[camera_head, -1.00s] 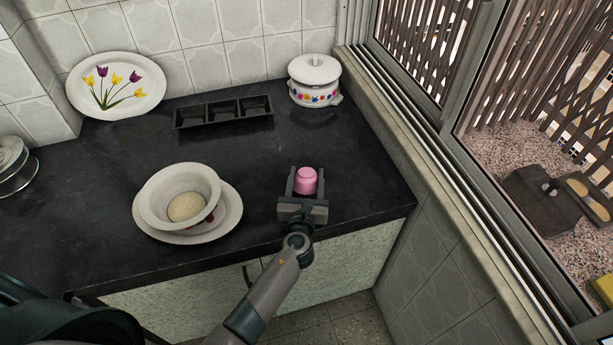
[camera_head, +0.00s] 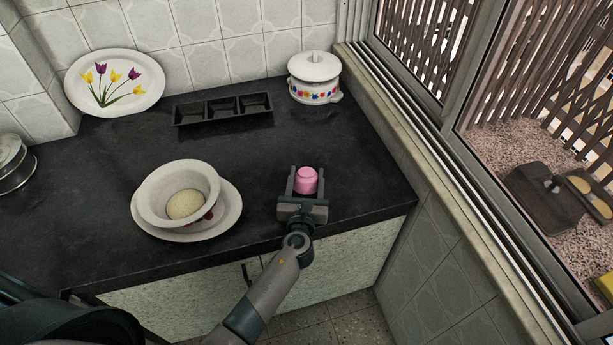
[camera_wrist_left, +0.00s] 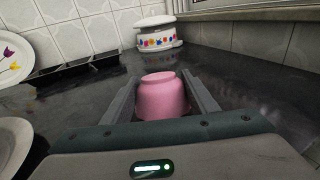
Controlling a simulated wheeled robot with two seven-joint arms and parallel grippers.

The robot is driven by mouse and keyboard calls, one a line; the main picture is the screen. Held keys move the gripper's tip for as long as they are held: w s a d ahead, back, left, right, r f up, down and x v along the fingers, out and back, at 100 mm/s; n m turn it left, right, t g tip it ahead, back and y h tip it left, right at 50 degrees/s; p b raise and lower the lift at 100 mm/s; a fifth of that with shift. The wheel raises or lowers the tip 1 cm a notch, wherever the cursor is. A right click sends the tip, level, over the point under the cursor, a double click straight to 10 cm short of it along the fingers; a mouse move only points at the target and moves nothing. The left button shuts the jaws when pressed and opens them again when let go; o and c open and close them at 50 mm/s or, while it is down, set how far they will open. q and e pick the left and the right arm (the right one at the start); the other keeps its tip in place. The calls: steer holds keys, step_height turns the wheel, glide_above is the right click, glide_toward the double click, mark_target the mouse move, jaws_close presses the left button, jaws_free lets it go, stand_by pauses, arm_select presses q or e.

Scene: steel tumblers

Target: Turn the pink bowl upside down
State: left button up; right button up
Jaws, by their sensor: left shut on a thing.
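The pink bowl (camera_head: 306,180) is near the front right of the dark counter. Its narrow closed base faces up and its wider end faces down; the base also shows in the left wrist view (camera_wrist_left: 161,95). My left gripper (camera_head: 305,183) is shut on the pink bowl, one finger on each side. Whether its lower rim touches the counter is hard to tell. My right gripper is not in view.
A white bowl (camera_head: 150,205) with a round pale thing (camera_head: 186,205) in it stands on a white plate (camera_head: 232,222) to the left. A black three-part tray (camera_head: 222,121) and a lidded flowered pot (camera_head: 314,80) are behind. Counter between is clear.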

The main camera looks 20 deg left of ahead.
arm_select(q)
steer(key=shift+f+b, duration=0.3)
steer(key=shift+f, duration=0.1)
steer(key=shift+r, duration=0.1)
steer(key=o, duration=2)
step_height(320, 180, up, 6)
steer(key=p, duration=0.6)
steer(key=shift+r+p, duration=1.45)
steer(key=shift+p, duration=0.1)
